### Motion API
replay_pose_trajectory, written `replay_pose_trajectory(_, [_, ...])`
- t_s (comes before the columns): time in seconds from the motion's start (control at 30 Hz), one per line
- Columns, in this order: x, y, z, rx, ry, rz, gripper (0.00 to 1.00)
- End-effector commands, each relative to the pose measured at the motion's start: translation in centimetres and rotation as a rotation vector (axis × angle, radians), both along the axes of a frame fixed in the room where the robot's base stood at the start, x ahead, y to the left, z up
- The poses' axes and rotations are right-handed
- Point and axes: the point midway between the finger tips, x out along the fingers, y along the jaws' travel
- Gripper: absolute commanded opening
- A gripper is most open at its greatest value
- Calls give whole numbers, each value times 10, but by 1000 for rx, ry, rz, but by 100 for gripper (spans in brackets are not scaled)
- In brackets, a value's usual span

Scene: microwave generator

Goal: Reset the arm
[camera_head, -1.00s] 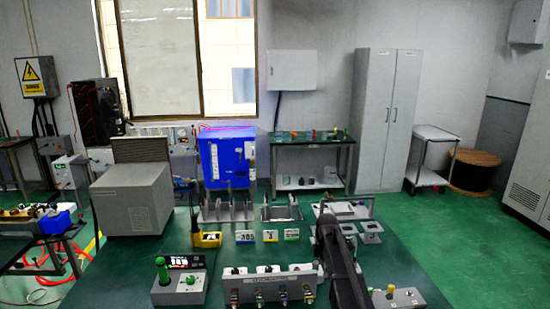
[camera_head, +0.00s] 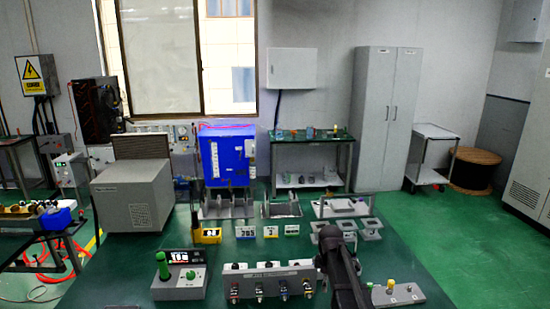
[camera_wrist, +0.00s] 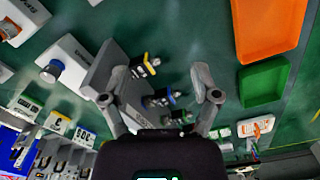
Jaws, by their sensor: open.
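My arm (camera_head: 343,262) rises from the bottom of the head view, right of centre, over the green table (camera_head: 225,285). In the wrist view my gripper (camera_wrist: 160,84) has its two fingers spread wide with nothing between them that it grips. Beyond the fingers is a grey panel block (camera_wrist: 112,75) with dark connectors; it also shows in the head view (camera_head: 268,272), left of my arm. The gripper's fingertips cannot be made out in the head view.
A grey box with a green knob (camera_head: 180,282) stands left, a grey button box (camera_head: 397,292) right. Small stands and number tags line the table's back. In the wrist view an orange tray (camera_wrist: 268,28) and a green tray (camera_wrist: 262,82) lie right. Bare table shows between.

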Motion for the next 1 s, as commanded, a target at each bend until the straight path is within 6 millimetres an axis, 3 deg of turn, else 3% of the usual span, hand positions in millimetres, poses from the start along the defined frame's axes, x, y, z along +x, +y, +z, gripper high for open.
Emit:
replay_pose_trajectory(0.1, [-32,0,-8,0,0,-153,79])
replay_pose_trajectory(0.7, [-163,2,-36,0,0,-980,79])
replay_pose_trajectory(1.0, [-196,2,-42,0,0,-1228,79])
